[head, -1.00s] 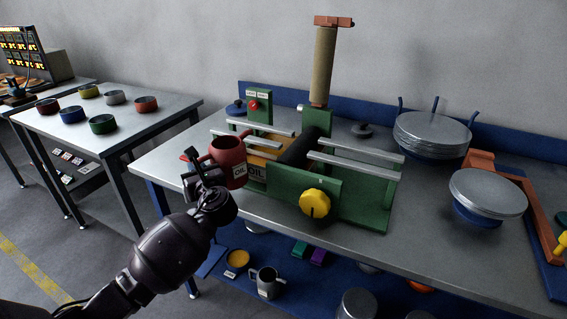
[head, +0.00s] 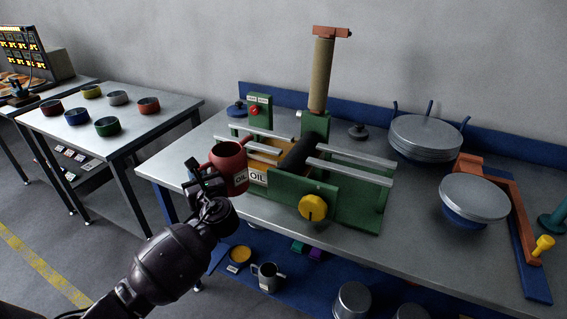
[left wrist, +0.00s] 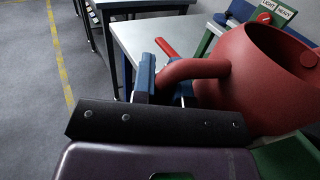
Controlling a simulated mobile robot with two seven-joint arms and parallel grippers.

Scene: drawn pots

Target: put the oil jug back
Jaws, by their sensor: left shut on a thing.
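The oil jug (head: 231,164) is a red jug with a white OIL label. It is held at the left end of the green machine, in front of a second OIL label (head: 258,178). My left gripper (head: 204,182) is shut on its handle. In the left wrist view the jug (left wrist: 262,85) fills the right side, open top up, and its handle (left wrist: 185,72) runs between the fingers (left wrist: 165,88). Whether the jug's base touches anything is hidden. My right gripper is not in view.
The green machine (head: 340,207) with rails and a yellow knob (head: 313,207) stands just right of the jug. Metal discs (head: 425,135) are stacked behind right. A side table (head: 160,118) with several coloured bowls stands left. A grey mug (head: 267,276) is on the lower shelf.

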